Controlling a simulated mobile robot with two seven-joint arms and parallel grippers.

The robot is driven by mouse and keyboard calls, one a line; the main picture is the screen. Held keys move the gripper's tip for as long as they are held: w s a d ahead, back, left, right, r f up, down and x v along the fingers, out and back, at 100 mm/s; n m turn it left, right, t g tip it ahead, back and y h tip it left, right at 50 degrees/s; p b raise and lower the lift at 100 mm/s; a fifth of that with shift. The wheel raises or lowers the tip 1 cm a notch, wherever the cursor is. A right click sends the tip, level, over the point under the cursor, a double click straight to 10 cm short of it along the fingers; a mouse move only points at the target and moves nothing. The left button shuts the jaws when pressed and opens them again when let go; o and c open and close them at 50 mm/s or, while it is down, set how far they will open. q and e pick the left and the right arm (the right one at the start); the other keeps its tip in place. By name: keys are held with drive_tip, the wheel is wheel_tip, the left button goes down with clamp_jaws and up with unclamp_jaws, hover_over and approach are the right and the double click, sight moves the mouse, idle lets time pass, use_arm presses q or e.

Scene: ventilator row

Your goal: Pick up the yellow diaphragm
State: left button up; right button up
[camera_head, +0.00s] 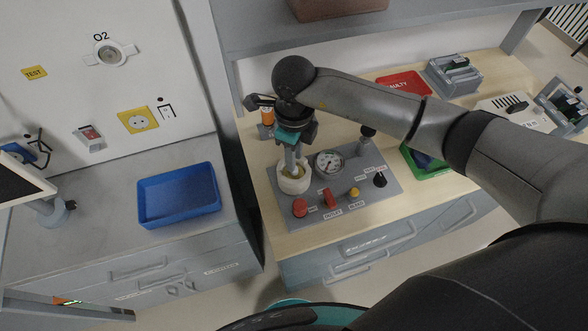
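A round cream-white housing (294,184) stands at the left of the grey panel on the wooden bench. A little yellow shows inside its open top; this looks like the yellow diaphragm (300,171), mostly hidden by my fingers. My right gripper (291,168) points down over the housing, with its fingertips at or inside the opening. The fingers look close together, but I cannot tell whether they hold the diaphragm. My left gripper is not in view.
The grey panel (350,205) bears a gauge (328,163), a red knob (299,208), a yellow knob (354,192) and a black knob (380,180) near the housing. A blue tray (178,195) sits empty on the left counter. A red tray (404,84) and green tray (428,170) lie right.

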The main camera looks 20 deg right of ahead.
drive_tip(key=shift+f, duration=1.9)
clamp_jaws()
